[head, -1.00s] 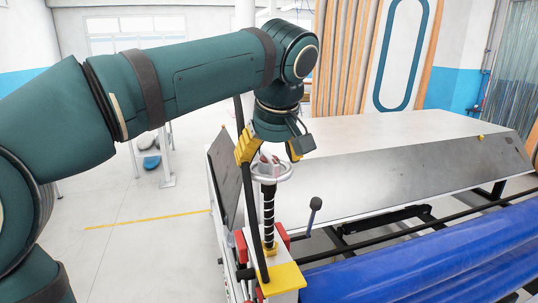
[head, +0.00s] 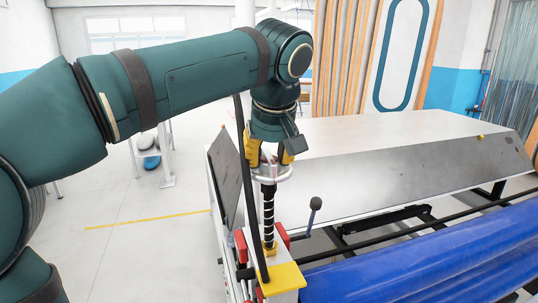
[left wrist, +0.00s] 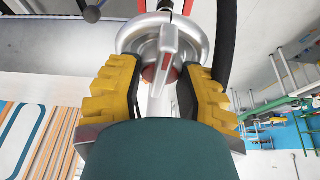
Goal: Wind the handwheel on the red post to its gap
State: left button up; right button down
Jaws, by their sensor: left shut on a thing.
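The handwheel (head: 272,178) is a pale metal ring on top of a dark threaded screw (head: 268,212) with light bands. The screw stands upright on a post with red side pieces (head: 240,247) and a yellow plate (head: 285,280). My left gripper (head: 268,163) reaches down from above, its yellow fingers shut on the handwheel. In the left wrist view the fingers (left wrist: 158,75) lie either side of the wheel's grey crossbar, and the rim (left wrist: 127,38) shows beyond them. The gap is too small to make out. My right gripper is out of view.
A black rod (head: 247,190) stands close beside the screw. A lever with a dark knob (head: 315,203) rises to the right. A long grey bench (head: 400,165) lies behind, and a blue roll (head: 430,255) lies front right. The floor at left is open.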

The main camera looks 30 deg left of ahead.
pick_arm(q)
jog(key=m+h, duration=0.1)
jog(key=m, duration=0.2)
jog(key=m+t+h, duration=0.1)
jog(key=m, duration=0.3)
jog(key=m+h, duration=0.1)
jog(key=m, duration=0.2)
jog(key=m+h, duration=0.1)
jog(key=m, duration=0.1)
jog(key=shift+r+m+h, duration=0.1)
jog(key=shift+m+h, duration=0.3)
dwell(0.6)
dwell(1.1)
jog(key=o, duration=1.1)
jog(key=shift+o, duration=0.5)
jog(key=shift+w, duration=0.1)
